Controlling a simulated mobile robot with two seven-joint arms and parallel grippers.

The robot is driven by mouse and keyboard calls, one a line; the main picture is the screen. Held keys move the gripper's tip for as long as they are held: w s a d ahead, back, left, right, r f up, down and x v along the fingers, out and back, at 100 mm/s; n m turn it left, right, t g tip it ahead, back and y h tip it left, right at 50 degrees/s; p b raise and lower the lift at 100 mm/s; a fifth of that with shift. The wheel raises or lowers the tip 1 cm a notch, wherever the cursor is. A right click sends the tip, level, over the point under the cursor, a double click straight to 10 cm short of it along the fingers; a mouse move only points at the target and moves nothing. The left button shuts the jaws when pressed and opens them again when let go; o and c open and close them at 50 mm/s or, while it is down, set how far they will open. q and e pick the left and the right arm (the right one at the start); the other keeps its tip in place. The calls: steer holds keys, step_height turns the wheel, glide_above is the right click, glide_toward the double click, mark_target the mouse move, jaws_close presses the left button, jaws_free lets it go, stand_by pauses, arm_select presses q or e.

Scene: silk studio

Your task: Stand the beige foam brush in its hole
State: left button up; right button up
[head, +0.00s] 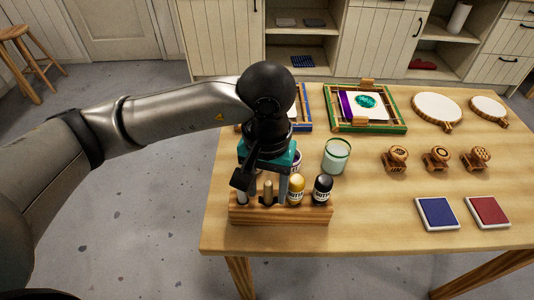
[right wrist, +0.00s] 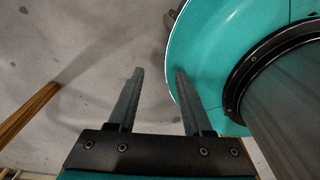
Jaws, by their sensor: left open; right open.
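A wooden rack (head: 280,216) stands near the table's front left edge. A beige, round-topped piece (head: 268,188), apparently the beige foam brush, stands upright in the rack, between a white piece (head: 242,198) and a yellow bottle (head: 296,190). My left gripper (head: 267,197) is open and points down over the rack, its fingers on either side of the beige piece. I cannot tell whether they touch it. The gripper body hides part of the rack's left end. My right gripper (right wrist: 159,75) is open and empty above the floor in the right wrist view.
A black bottle (head: 322,188) stands in the rack's right end. A glass jar (head: 336,156) is close behind. Wooden stamps (head: 436,158), a blue ink pad (head: 437,213) and a red one (head: 487,212) lie to the right. A green frame (head: 365,128) lies behind. The table's front middle is clear.

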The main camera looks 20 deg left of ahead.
arm_select(q)
step_height(320, 180, up, 6)
steer(key=shift+w+r+p, duration=0.1)
steer(key=shift+r+p, duration=0.1)
steer(key=shift+p, duration=0.4)
arm_select(e)
steer(key=w+d+r, duration=0.1)
steer(key=w+d, duration=0.1)
steer(key=w, duration=0.1)
arm_select(q)
step_height(320, 180, up, 9)
steer(key=p, duration=0.1)
arm_select(e)
steer(key=s, duration=0.1)
steer(key=s+a+r, duration=0.1)
steer(key=s+a, duration=0.1)
steer(key=shift+s+a+r, duration=0.15)
steer(key=shift+a+r, duration=0.05)
steer(key=shift+r, duration=0.05)
arm_select(q)
steer(key=shift+f, duration=0.1)
arm_select(e)
steer(key=shift+w+d, duration=0.2)
